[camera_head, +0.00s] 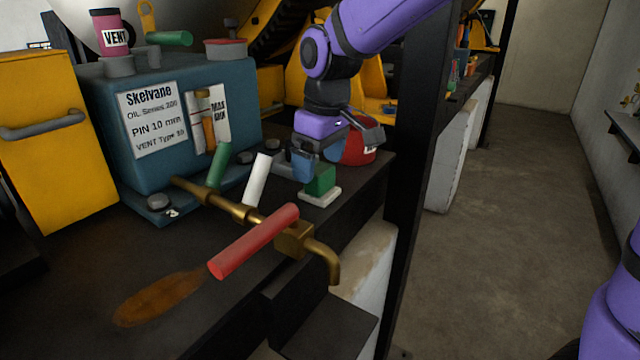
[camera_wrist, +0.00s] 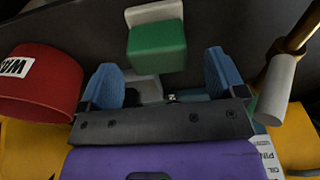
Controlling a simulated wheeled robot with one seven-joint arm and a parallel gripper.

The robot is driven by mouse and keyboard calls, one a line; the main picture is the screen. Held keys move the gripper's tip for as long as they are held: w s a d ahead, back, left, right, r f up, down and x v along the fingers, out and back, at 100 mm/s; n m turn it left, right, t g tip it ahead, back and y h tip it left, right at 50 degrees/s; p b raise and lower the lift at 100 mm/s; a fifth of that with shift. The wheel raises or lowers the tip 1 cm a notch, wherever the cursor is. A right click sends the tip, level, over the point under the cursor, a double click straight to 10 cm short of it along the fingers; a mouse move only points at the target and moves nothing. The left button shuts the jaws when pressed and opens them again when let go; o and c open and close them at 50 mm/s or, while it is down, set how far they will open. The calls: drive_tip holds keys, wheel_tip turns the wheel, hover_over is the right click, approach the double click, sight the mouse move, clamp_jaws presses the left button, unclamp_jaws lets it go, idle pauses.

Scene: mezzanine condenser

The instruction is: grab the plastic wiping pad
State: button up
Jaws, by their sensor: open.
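A green block on a pale base (camera_head: 320,183), which looks like the wiping pad, sits on the dark bench near its right edge. In the wrist view the green block (camera_wrist: 157,46) lies just beyond the fingertips, roughly centred between them, with its pale base behind it. My gripper (camera_head: 304,162) is open, with blue fingers, just behind and to the left of the block in the head view. In the wrist view my gripper (camera_wrist: 162,72) has nothing clasped between its fingers. A small pale object (camera_wrist: 148,90) shows low between them; I cannot tell what it is.
A red labelled container (camera_head: 358,150) stands close behind my gripper. A brass pipe with a spout (camera_head: 293,238) and red handle (camera_head: 254,241) crosses the bench in front. A white-handled lever (camera_head: 257,179) and the blue-green Skelvane unit (camera_head: 105,115) stand left. A dark post (camera_head: 412,130) rises right.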

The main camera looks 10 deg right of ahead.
sight(320, 168)
drive_tip(key=shift+w+f, duration=0.1)
drive_tip(key=shift+f, duration=1.9)
drive_tip(key=shift+c, duration=0.4)
drive_tip(key=c, duration=1)
drive_tip(key=shift+r, duration=0.15)
drive_tip(key=shift+r, duration=0.6)
wheel_tip(320, 168, up, 2)
drive_tip(key=shift+r, duration=0.15)
drive_tip(key=s+d, duration=0.2)
drive_tip(key=s, duration=0.2)
drive_tip(key=s+d+r, duration=0.1)
drive_tip(key=s+d, duration=0.1)
drive_tip(key=s, duration=0.3)
drive_tip(key=s+d, duration=0.2)
drive_tip(key=s, duration=0.3)
drive_tip(key=shift+s+d+r, duration=0.15)
drive_tip(key=shift+s+d, duration=0.1)
drive_tip(key=shift+d, duration=0.1)
